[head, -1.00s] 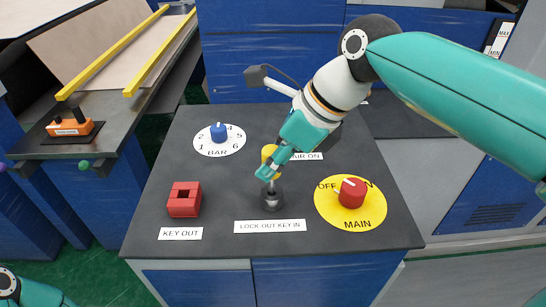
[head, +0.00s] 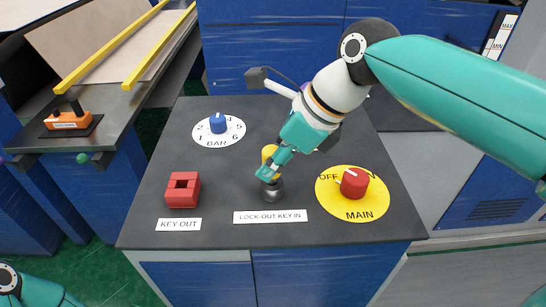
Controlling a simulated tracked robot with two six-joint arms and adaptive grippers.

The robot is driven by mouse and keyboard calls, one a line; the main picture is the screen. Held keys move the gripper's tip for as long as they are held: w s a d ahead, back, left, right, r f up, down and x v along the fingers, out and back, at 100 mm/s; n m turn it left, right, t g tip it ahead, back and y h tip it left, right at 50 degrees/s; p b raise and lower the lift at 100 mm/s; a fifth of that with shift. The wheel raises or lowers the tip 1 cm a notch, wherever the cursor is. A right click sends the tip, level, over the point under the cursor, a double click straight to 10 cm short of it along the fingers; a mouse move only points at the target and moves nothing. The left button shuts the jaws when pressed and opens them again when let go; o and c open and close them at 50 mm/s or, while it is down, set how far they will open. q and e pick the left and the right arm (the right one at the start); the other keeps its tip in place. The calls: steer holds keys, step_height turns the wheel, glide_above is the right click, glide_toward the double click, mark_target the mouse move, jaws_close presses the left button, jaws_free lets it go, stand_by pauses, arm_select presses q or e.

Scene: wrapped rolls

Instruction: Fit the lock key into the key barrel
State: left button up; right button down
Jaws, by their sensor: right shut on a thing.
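The key barrel (head: 272,193) is a short dark grey metal cylinder standing on the dark panel top, behind the label LOCK OUT KEY IN. My right gripper (head: 269,173) points down and to the left, with its teal fingertips at the barrel's upper edge in the picture. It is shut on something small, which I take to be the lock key. My left gripper is out of view.
A red square block (head: 183,190) with a hole stands left, by the label KEY OUT. A red knob on a yellow MAIN disc (head: 358,207) sits right. A blue BAR knob (head: 218,123) is behind left.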

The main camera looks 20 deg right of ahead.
steer(key=shift+f, duration=0.15)
steer(key=c, duration=0.7)
jaws_free()
steer(key=shift+c, duration=0.2)
steer(key=v, duration=1.2)
